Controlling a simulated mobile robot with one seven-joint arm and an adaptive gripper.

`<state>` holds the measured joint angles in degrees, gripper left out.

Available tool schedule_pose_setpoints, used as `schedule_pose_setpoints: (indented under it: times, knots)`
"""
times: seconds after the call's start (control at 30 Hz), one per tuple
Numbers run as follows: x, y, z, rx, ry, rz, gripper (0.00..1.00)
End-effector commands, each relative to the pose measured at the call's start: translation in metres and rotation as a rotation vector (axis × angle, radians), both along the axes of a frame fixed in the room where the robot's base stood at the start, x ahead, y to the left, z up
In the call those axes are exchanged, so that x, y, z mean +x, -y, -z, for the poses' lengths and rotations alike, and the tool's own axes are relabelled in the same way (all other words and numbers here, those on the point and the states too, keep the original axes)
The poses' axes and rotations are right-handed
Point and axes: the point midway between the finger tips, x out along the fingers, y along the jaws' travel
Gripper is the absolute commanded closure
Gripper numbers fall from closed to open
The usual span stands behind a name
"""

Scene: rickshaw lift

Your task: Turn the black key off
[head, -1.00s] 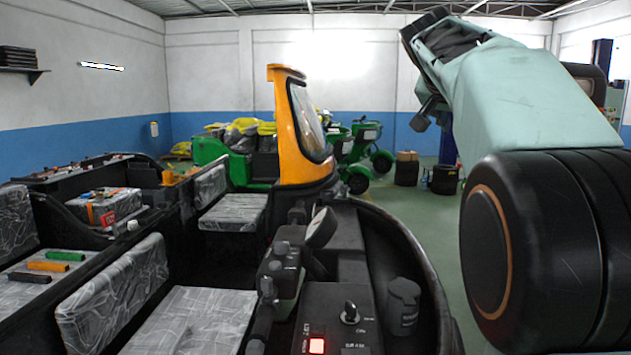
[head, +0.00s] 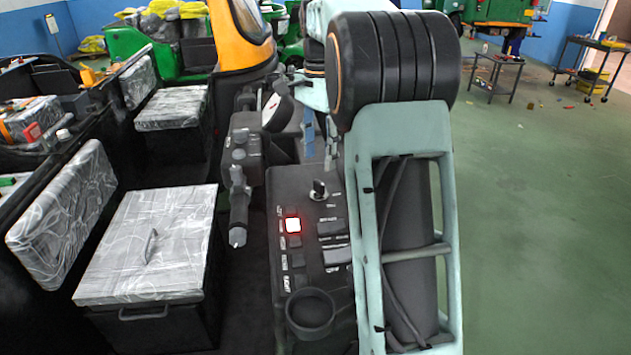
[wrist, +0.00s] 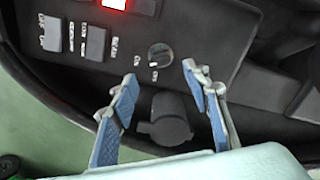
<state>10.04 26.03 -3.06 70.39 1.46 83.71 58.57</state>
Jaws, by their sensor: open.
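The black key (head: 319,190) stands upright in its round switch on the dark control panel (head: 285,185). It also shows in the wrist view (wrist: 160,54), as a dark knob with a pale edge, beyond my fingertips. My gripper (wrist: 161,74) is open and empty, with its blue-padded fingers on either side of the line to the key, apart from it. In the head view my gripper (head: 320,143) is partly hidden by my arm, just beyond the key and over the panel's far part.
A lit red button (head: 292,225) and several dark switches (head: 333,228) sit near the key. A handlebar grip (head: 238,205) and a round gauge (head: 275,110) stand to the left. A dark capped cylinder (wrist: 165,118) lies below my fingers. Green floor (head: 530,200) is open at right.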

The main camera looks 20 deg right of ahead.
Motion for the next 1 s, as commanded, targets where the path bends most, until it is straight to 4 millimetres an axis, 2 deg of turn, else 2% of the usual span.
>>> schedule_pose_setpoints:
  times: [0.03, 0.2, 0.4, 0.57, 0.83, 1.0]
  knots:
    - [-0.001, 0.000, 0.013, 0.001, -0.004, 0.000, 0.56]
    - [-0.001, 0.000, 0.045, 0.000, -0.002, -0.001, 0.56]
    - [0.000, 0.000, 0.071, 0.000, -0.001, -0.001, 0.56]
    - [0.000, 0.000, 0.079, -0.002, 0.002, -0.001, 0.56]
    - [0.000, 0.000, 0.080, -0.002, 0.002, -0.001, 0.58]
    - [0.000, 0.000, 0.079, -0.002, 0.002, -0.002, 0.76]
